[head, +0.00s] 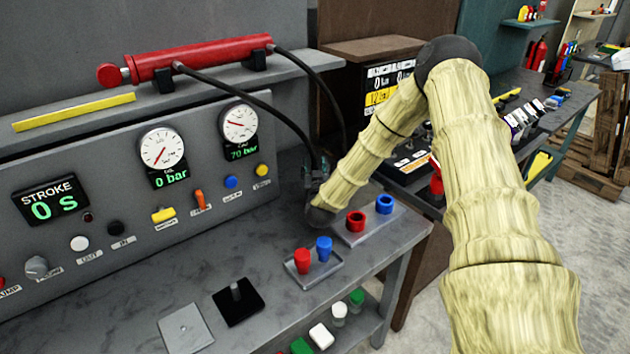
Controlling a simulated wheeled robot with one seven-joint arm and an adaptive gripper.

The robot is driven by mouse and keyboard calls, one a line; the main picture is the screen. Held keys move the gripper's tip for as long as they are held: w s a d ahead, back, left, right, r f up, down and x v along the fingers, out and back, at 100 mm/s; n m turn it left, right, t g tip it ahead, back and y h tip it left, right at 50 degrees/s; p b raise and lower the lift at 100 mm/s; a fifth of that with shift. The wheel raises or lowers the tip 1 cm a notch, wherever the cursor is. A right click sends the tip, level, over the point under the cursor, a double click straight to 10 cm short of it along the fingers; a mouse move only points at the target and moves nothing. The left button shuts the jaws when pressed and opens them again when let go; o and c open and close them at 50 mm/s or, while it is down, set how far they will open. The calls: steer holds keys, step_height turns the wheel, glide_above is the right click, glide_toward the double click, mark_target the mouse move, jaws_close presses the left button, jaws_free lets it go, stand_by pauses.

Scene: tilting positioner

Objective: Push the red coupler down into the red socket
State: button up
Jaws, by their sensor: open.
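The red coupler (302,261) stands upright on a small grey tray (316,275) on the bench, just left of a blue coupler (324,249). The red socket (355,222), a short ring with a dark opening, sits on a grey plate (370,230) behind and to the right of the tray. A blue socket (384,204) is beside it on the same plate. My gripper (313,178) is small and dark in the head view, beyond the couplers and close to the control panel. It is open and apart from both red pieces. Its fingertips are hard to make out.
The control panel (110,205) with gauges and knobs lines the bench's back. Black hoses (305,130) from a red cylinder (200,57) hang down near my gripper. A black block with a peg (238,300) is at front left.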

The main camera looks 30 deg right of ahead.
jaws_close()
